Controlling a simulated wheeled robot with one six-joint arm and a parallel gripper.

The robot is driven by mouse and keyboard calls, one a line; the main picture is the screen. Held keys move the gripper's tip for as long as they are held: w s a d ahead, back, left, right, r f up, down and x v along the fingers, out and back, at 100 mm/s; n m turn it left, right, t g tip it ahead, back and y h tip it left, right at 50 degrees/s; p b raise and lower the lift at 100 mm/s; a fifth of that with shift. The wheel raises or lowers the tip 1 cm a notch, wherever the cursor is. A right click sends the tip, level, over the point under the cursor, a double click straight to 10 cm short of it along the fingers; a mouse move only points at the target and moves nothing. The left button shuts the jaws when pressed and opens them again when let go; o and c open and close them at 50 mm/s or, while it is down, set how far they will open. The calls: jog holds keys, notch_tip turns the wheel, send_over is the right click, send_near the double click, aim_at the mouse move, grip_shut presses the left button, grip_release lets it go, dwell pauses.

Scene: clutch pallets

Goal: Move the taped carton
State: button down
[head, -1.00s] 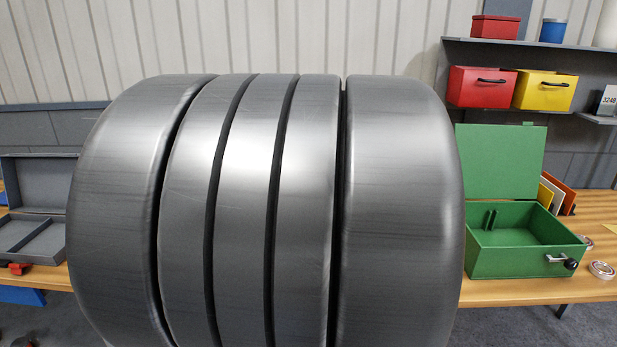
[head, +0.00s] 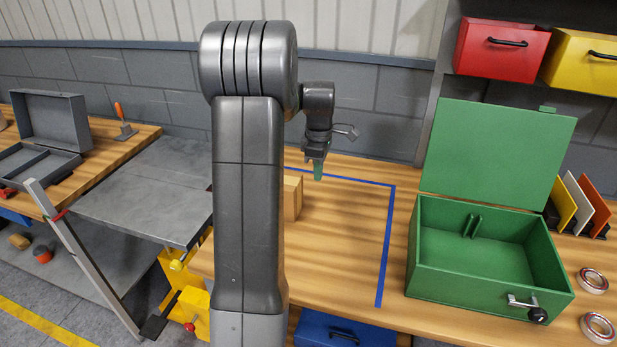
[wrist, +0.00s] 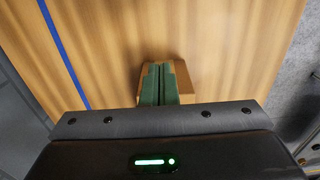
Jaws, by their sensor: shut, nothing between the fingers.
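A small brown carton (head: 292,196) stands on the wooden bench, partly hidden behind my arm in the head view; I cannot make out its tape. In the wrist view the carton (wrist: 185,88) shows behind the fingertips, mostly covered by them. My gripper (head: 318,172) points down above the bench, to the right of the carton in the head view. Its green fingers (wrist: 160,82) are shut together and empty. Whether they touch the carton I cannot tell.
Blue tape (head: 385,245) marks an area on the bench. An open green box (head: 490,250) with a latch stands to its right, beside metal rings (head: 595,280). A grey platform (head: 145,190) and an open grey case (head: 50,120) are at left. Bare bench lies inside the tape.

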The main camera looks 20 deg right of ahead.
notch_tip(320, 180, down, 9)
jog(key=shift+s+a+r+p, duration=0.1)
jog(key=shift+r+p, duration=0.05)
jog(key=shift+p, duration=0.45)
jog(key=shift+w+a+p, duration=0.6)
jog(key=shift+w+a, duration=0.65)
jog(key=shift+a, duration=0.3)
